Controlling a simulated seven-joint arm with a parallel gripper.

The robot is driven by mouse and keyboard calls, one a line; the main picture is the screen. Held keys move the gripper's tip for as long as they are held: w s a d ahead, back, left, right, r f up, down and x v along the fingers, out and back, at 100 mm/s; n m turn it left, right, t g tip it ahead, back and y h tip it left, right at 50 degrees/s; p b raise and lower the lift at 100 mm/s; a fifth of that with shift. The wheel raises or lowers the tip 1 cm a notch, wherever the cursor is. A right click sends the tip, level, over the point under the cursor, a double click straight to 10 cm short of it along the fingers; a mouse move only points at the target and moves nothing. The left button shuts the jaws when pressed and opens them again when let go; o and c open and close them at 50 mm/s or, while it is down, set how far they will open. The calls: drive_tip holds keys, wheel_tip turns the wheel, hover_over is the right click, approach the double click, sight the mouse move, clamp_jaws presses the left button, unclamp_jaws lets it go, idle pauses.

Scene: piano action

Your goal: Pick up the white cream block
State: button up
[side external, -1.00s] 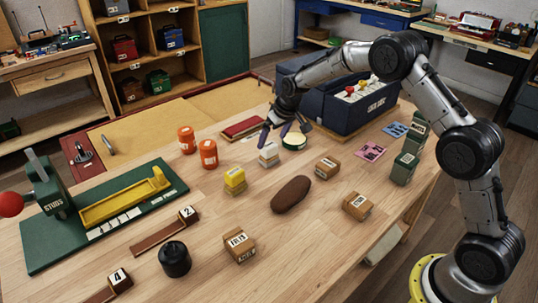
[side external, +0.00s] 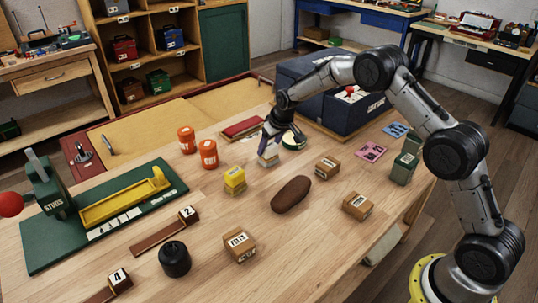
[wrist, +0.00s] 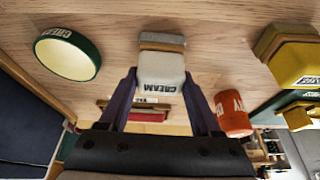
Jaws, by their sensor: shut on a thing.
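The white cream block (wrist: 162,72) has dark CREAM lettering and shows upright between my fingers in the wrist view. A tan and pale layered piece (wrist: 162,41) lies at its far end; I cannot tell whether it is part of the block. My gripper (wrist: 160,80) is shut on the white block, with one dark finger on each side. In the side view my gripper (side external: 270,141) points down at the block (side external: 268,159), whose upper part the fingers hide. I see no clear gap between the block and the wooden table.
A green round tin with a cream top (wrist: 68,53) stands close beside the gripper. Yellow blocks (side external: 234,178), orange jars (side external: 208,153), a brown oval thing (side external: 291,194) and a dark blue case (side external: 340,105) stand around. Bare table lies in front of the block.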

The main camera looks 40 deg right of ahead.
drive_tip(key=c, duration=0.4)
drive_tip(key=shift+c, duration=0.2)
